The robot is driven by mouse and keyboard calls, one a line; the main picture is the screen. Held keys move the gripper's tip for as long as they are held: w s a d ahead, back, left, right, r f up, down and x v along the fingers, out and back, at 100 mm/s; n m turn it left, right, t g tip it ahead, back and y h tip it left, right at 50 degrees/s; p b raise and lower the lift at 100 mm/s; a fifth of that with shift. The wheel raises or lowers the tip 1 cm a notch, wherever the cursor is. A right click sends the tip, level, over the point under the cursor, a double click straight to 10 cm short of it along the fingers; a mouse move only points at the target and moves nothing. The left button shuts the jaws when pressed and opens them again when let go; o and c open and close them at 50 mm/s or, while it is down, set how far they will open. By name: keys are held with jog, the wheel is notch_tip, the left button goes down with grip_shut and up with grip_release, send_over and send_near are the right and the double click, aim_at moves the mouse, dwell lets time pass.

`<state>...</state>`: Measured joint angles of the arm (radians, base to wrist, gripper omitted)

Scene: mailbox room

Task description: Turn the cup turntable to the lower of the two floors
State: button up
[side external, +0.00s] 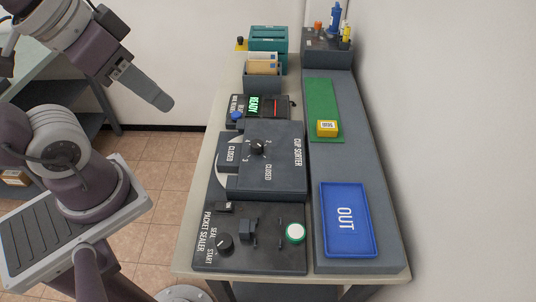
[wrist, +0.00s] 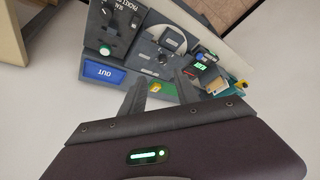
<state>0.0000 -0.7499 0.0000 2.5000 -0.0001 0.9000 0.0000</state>
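I cannot tell clearly which mark the dial points at. Two plates on it read CLOSED. A pale curved rim of the turntable (side external: 221,165) shows at its left edge; the rest is covered, and no cups or floors are visible. The sorter also shows in the wrist view (wrist: 158,58). My gripper (side external: 163,102) is high, left of the table and well away from the sorter. Its two fingers stand apart and empty in the wrist view (wrist: 162,80).
The packet sealer (side external: 250,240) with a knob and a green-lit button is in front. A blue OUT tray (side external: 347,220) and a yellow block (side external: 327,128) on a green strip (side external: 322,95) lie right. A wall bounds the right.

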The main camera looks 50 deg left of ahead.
jog(key=shift+o, duration=0.9)
jog(key=shift+w, duration=0.3)
jog(key=g, duration=0.5)
send_over(257, 143)
notch_tip(257, 143, down, 16)
jog(key=shift+s+f, duration=0.1)
jog(key=shift+f, duration=0.1)
jog(key=shift+g, duration=0.3)
notch_tip(257, 143, down, 7)
jog(key=shift+f, duration=0.5)
grip_shut()
jog(key=shift+r, duration=0.1)
